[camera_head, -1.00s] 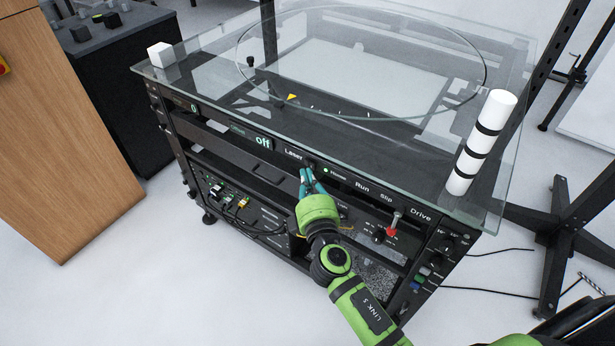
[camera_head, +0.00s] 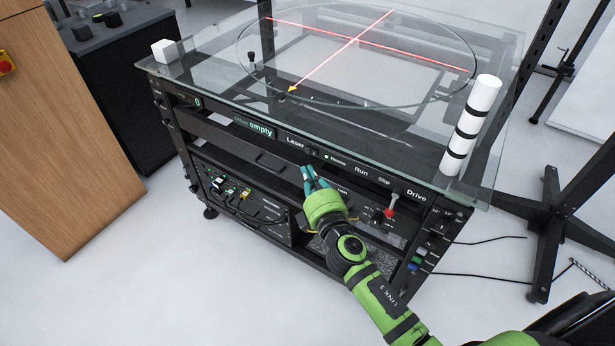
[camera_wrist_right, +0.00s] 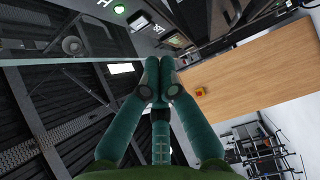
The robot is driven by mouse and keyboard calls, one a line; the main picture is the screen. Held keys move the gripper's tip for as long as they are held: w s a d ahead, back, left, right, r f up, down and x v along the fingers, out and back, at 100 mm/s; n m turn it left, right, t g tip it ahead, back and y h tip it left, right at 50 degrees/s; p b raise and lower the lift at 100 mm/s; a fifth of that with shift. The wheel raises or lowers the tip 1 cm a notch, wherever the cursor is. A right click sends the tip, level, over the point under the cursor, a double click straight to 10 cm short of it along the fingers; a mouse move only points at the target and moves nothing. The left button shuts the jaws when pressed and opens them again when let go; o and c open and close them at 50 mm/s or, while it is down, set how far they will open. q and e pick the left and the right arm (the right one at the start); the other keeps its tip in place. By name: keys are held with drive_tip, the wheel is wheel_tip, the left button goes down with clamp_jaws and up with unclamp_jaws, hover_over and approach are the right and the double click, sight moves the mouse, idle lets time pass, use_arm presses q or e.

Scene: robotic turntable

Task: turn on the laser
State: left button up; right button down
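The laser switch (camera_head: 312,152) is a small dark rocker beside the "Laser" label on the front panel of the turntable cabinet (camera_head: 285,148). Two red laser lines (camera_head: 345,48) cross on the round glass turntable (camera_head: 300,95). The display (camera_head: 255,128) reads "empty". My right gripper (camera_head: 309,172) is below and in front of the switch, apart from it in the head view. In the right wrist view its teal fingertips (camera_wrist_right: 160,66) are together with nothing between them. My left gripper is not in view.
A wooden cabinet (camera_head: 60,130) stands left, with clear floor before the turntable cabinet.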

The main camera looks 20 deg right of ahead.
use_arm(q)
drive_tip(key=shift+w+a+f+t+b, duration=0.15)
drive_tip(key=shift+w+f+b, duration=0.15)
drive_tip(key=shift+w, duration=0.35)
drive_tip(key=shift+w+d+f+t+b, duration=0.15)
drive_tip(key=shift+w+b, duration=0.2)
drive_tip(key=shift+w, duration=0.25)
use_arm(e)
drive_tip(key=s+d, duration=0.2)
drive_tip(key=s, duration=0.7)
drive_tip(key=shift+s, duration=0.35)
